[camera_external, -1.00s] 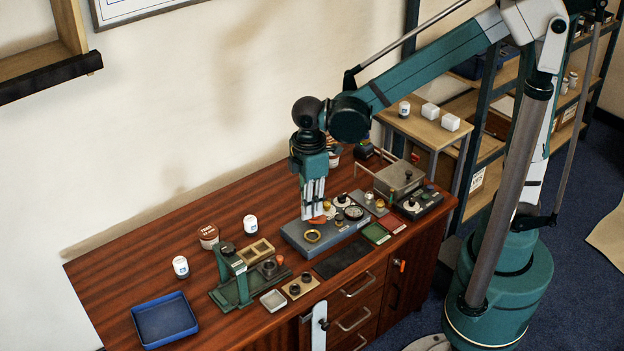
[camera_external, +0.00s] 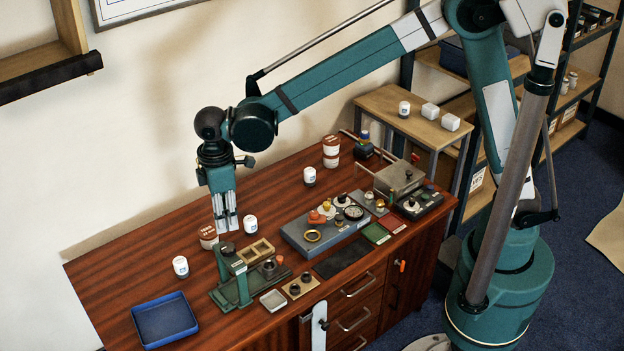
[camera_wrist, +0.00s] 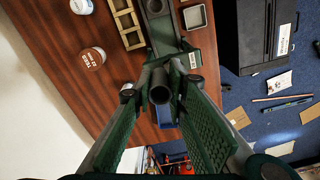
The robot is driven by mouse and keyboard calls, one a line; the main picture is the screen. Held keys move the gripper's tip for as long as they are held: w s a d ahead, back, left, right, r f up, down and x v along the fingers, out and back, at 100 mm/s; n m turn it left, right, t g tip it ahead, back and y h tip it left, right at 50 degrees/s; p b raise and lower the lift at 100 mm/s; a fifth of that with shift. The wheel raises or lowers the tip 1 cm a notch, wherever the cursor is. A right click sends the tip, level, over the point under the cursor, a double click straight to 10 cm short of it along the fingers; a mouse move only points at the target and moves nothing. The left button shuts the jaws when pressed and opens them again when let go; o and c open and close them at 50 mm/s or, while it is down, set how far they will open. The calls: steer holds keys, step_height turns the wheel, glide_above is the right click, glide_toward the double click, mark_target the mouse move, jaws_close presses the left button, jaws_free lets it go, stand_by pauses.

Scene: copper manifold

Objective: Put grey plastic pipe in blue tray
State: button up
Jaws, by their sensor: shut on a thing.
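The blue tray (camera_external: 165,322) lies empty at the front left of the wooden table. My gripper (camera_external: 228,224) is above the table, to the right of and behind the tray, near the brown-and-white jar. In the wrist view my gripper (camera_wrist: 160,98) is shut on the grey plastic pipe (camera_wrist: 160,86), a dark hollow tube seen end-on between the finger pads. The pipe cannot be made out in the external view. A bit of blue shows behind the pipe in the wrist view, probably the tray, mostly hidden.
A green stand (camera_external: 233,275) with a wooden frame (camera_external: 256,249) is close below my gripper. The brown-and-white jar (camera_external: 208,238) and white jars (camera_external: 250,224) (camera_external: 181,266) stand nearby. A grey plate with fittings (camera_external: 300,240) lies further right. The table around the tray is mostly clear.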

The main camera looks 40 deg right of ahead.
steer(key=w+a, duration=0.2)
steer(key=a, duration=1)
steer(key=m+p, duration=0.1)
glide_above(165, 323)
step_height(165, 323, down, 14)
steer(key=shift+f, duration=0.2)
steer(key=shift+f+b, duration=0.6)
steer(key=shift+f, duration=2.5)
steer(key=shift+f, duration=0.1)
steer(key=shift+f+b, duration=0.35)
steer(key=shift+f, duration=1.4)
steer(key=shift+f, duration=0.15)
